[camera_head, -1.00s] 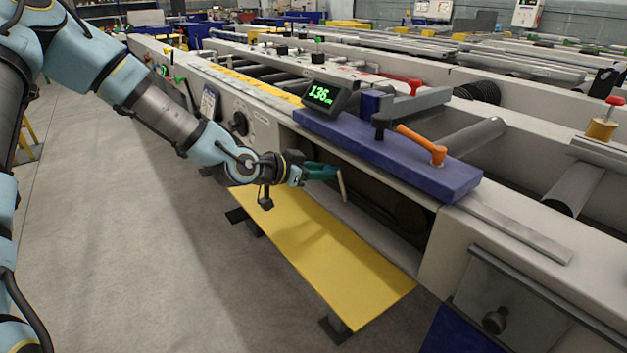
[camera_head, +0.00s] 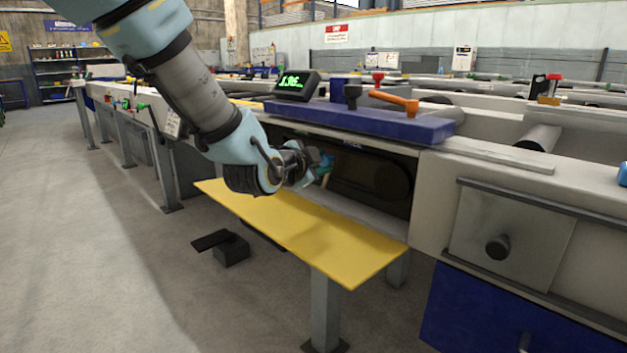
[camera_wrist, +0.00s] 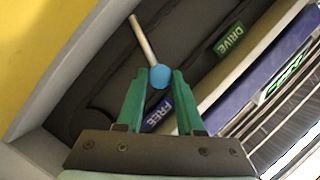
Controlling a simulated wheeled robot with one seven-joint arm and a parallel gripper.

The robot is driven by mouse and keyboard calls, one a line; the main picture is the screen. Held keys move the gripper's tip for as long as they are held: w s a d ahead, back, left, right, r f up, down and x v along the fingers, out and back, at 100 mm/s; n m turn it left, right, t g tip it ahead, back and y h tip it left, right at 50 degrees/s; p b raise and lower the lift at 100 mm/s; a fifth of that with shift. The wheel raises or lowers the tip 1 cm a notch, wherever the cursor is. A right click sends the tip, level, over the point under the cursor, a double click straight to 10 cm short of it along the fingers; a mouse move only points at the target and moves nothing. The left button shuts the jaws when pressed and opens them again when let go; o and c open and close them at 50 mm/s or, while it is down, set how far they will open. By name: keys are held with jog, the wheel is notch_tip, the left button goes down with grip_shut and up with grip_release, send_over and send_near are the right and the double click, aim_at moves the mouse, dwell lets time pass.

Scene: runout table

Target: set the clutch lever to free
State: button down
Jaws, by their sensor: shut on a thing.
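The clutch lever is a thin metal rod (camera_wrist: 143,38) with a round blue knob (camera_wrist: 160,77) at its near end. My gripper (camera_wrist: 162,74) has its green fingers closed on the knob from both sides. The rod runs up and left from the knob in the wrist view. A blue FREE label (camera_wrist: 158,115) lies just below the knob, partly behind a finger. A green DRIVE label (camera_wrist: 229,40) lies farther off to the upper right. In the head view my gripper (camera_head: 322,163) is inside the dark opening under the table top, and my wrist partly covers it.
A yellow plate (camera_head: 300,226) juts out below the opening. Floor (camera_head: 100,240) to the left is clear.

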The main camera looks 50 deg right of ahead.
jog(key=shift+s+f+m+t+h+b, duration=0.3)
jog(key=shift+s+f+m+b, duration=0.25)
jog(key=shift+b, duration=0.7)
jog(key=shift+r, duration=0.1)
jog(key=c, duration=0.5)
grip_release()
jog(key=shift+s, duration=0.1)
jog(key=shift+c, duration=0.2)
jog(key=p+v, duration=0.1)
jog(key=v, duration=0.9)
jog(key=shift+a, duration=0.4)
jog(key=shift+s+r, duration=0.1)
